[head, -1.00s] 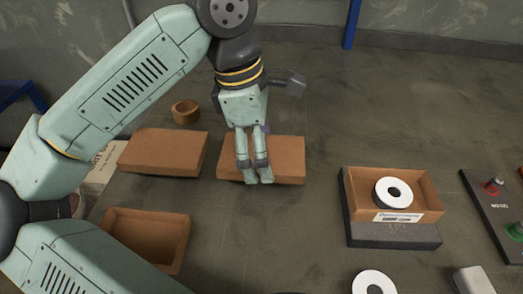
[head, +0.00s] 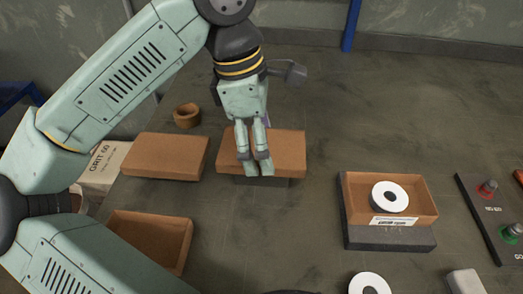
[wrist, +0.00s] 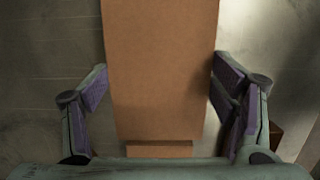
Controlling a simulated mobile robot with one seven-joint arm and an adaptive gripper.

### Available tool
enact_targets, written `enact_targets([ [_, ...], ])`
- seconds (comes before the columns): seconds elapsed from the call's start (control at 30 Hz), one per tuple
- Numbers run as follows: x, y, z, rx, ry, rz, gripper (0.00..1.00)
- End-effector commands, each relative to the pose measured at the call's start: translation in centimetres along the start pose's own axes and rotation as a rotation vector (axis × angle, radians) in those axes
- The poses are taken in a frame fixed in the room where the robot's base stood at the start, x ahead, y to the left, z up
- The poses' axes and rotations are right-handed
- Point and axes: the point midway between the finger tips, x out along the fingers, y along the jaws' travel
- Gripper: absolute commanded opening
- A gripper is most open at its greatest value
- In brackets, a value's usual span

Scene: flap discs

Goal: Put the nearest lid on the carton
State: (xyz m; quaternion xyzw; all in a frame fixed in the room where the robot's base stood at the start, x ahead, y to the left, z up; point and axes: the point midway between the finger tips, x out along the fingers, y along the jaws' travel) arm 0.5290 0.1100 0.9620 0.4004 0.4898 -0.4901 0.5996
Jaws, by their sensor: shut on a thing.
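A brown lid (head: 289,150) is held by my gripper (head: 259,168), whose fingers come down on it from above. In the wrist view the lid (wrist: 160,70) fills the middle, with a purple finger pad on each side. In the head view a dark band shows under its front edge, so it appears raised a little. The open brown carton (head: 423,209) stands at the right on a dark grey block, with a white disc (head: 389,195) and a white label on its front.
A second flat brown lid (head: 165,156) lies to the left. An empty open carton (head: 185,240) is at the lower left. A brown ring (head: 187,116) stands behind. Another white disc (head: 369,285) is at the front. A button panel (head: 490,215) is at the far right.

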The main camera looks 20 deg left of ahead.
Motion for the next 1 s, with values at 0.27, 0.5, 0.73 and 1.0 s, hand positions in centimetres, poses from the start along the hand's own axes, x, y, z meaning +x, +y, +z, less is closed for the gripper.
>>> enact_targets([
  [0.27, -1.9, 0.0, 0.4, 0.001, 0.001, 0.000, 0.60],
  [0.5, -3.1, 0.0, 0.6, 0.000, 0.001, 0.000, 0.60],
  [0.73, -3.1, 0.0, 0.6, 0.000, 0.001, 0.000, 0.60],
  [1.0, -3.2, 0.6, 1.7, -0.006, 0.002, 0.001, 0.60],
])
